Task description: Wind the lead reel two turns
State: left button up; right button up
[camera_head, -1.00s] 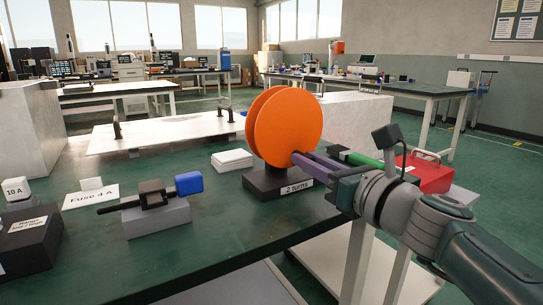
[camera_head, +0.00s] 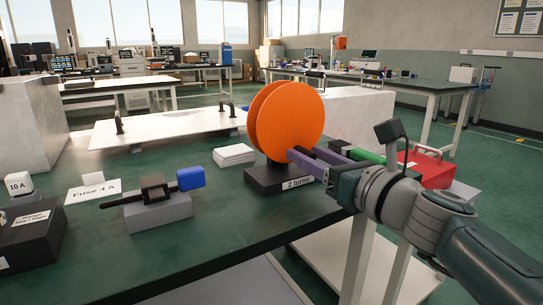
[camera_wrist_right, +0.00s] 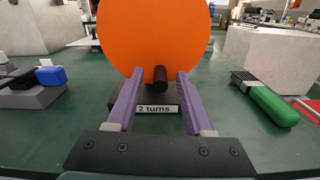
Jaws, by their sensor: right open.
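The orange lead reel (camera_head: 290,122) stands upright on a dark base labelled "2 turns" (camera_head: 296,183), near the right side of the green bench. It also fills the upper middle of the right wrist view (camera_wrist_right: 150,40). A short dark crank handle (camera_wrist_right: 160,78) sticks out from its face toward me. My right gripper (camera_head: 303,151) is open at the reel's face. In the right wrist view its purple fingers stand on either side of the handle, with visible gaps. My left gripper is not in view.
A black and blue part (camera_head: 155,187) rests on a grey block at the left, near a "Fuse 4 A" card (camera_head: 93,190). A white stack (camera_head: 234,155) lies left of the reel. A green cylinder (camera_wrist_right: 268,103) and a red case (camera_head: 425,168) are right of it.

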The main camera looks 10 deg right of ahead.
jog(key=p+v, duration=0.4)
jog(key=v, duration=0.6)
